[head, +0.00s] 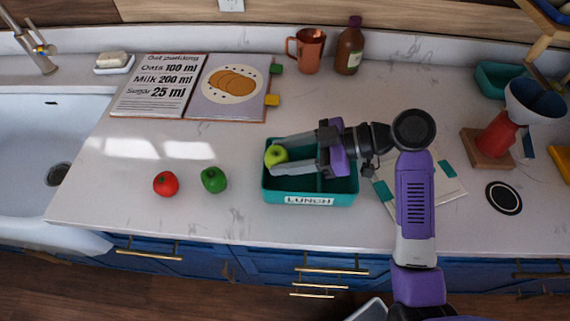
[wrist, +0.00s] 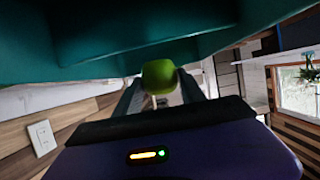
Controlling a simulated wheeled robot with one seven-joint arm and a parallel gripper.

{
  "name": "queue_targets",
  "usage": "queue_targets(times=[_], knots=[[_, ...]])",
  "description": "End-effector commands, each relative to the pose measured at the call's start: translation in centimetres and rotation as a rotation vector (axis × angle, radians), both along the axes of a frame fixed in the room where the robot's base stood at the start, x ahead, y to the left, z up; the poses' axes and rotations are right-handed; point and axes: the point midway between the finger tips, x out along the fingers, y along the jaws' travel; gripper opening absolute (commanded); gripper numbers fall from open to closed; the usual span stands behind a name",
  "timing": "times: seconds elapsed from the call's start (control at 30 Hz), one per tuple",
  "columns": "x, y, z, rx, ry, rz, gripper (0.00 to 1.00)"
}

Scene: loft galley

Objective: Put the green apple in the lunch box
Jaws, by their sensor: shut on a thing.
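The green apple (head: 276,155) is between the fingertips of my gripper (head: 279,156), which is shut on it. It is at the left end of the teal lunch box (head: 283,198), whose front carries a "LUNCH" label. From the head view I cannot tell whether the apple is inside the box or above its rim. In the wrist view the apple (wrist: 159,76) sits between the two fingers, with a teal surface of the lunch box (wrist: 130,28) close to it.
A red tomato (head: 166,184) and a green pepper (head: 214,180) lie left of the box. An open recipe book (head: 190,112), a copper mug (head: 309,52) and a brown bottle (head: 349,48) stand behind. The sink (head: 40,130) is at far left. A red-and-blue dripper stand (head: 497,135) is at right.

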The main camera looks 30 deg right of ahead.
Motion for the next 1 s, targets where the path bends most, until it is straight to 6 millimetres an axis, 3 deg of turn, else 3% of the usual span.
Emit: queue_targets(times=[0.3,0.73,0.77,0.87,1.0], knots=[[-0.1,0.1,-3.9,0.003,0.004,0.0,0.06],[0.0,0.0,-4.7,0.0,0.0,0.001,0.06],[0.0,0.0,-4.5,0.001,0.001,0.0,0.53],[0.0,0.0,-4.5,0.001,0.001,0.001,0.69],[0.0,0.0,-4.5,0.001,0.001,0.001,0.69]])
